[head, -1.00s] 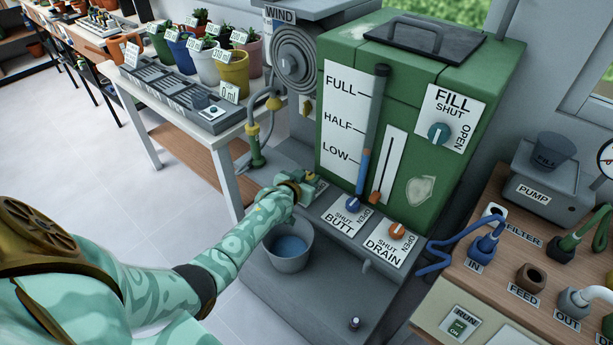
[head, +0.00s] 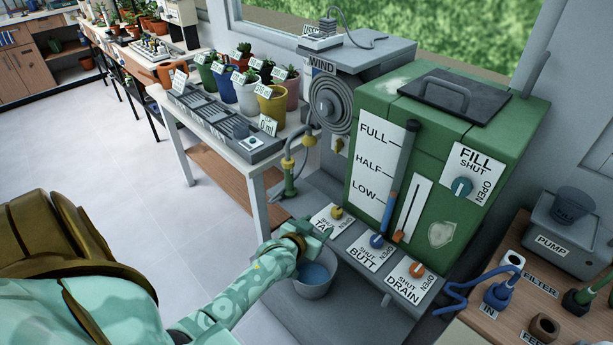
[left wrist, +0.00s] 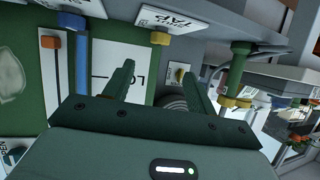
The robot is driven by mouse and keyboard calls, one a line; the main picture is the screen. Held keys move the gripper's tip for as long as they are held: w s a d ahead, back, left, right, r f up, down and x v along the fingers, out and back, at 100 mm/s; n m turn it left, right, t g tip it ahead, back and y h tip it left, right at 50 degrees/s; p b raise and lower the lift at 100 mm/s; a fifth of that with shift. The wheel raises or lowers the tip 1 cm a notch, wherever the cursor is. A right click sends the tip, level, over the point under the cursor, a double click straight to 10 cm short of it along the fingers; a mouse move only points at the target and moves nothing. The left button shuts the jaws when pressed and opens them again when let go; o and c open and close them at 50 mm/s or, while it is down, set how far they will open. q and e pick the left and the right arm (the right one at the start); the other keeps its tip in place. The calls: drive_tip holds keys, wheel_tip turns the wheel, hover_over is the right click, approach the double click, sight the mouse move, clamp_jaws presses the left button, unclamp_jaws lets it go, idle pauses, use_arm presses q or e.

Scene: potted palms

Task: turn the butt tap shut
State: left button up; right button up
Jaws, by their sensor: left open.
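The butt tap is a blue knob (head: 377,241) above the white SHUT/BUTT/OPEN label (head: 369,254), on the grey ledge in front of the green tank. I cannot read which way it points. It also shows at the top left of the left wrist view (left wrist: 72,20). My left gripper (head: 322,236) is open and empty, left of the butt knob and apart from it, in front of the TAP label and above the bucket. In the left wrist view its two fingers (left wrist: 156,78) stand apart with nothing between them. My right gripper is not in view.
A yellow tap knob (head: 337,212) is left of the butt knob, and an orange drain knob (head: 416,268) is right of it. A grey bucket (head: 312,284) stands below my left gripper. The green tank (head: 440,150) rises behind the knobs.

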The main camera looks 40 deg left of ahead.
use_arm(q)
drive_tip(key=p+v, duration=0.1)
drive_tip(key=v, duration=0.2)
drive_tip(key=shift+s+r, duration=0.1)
drive_tip(key=shift+s, duration=0.3)
drive_tip(key=s+d+f+m+g+h, duration=0.1)
drive_tip(key=s+d+f+g, duration=0.25)
drive_tip(key=s+f, duration=0.75)
drive_tip(key=s+d+f+m+g+h, duration=0.1)
drive_tip(key=s+d+f+m+g, duration=0.2)
drive_tip(key=s+f, duration=0.75)
drive_tip(key=s+d+f+g, duration=0.1)
drive_tip(key=s+f+g, duration=0.1)
drive_tip(key=s, duration=0.6)
drive_tip(key=s+d+f+g, duration=0.2)
drive_tip(key=s+f, duration=0.1)
drive_tip(key=s, duration=0.6)
drive_tip(key=s+d+f+m+g, duration=0.1)
drive_tip(key=s+f+g, duration=0.1)
drive_tip(key=s, duration=0.6)
drive_tip(key=shift+s+d+f, duration=0.15)
drive_tip(key=shift+s+f, duration=0.25)
drive_tip(key=shift+f, duration=0.4)
drive_tip(key=shift+g, duration=0.25)
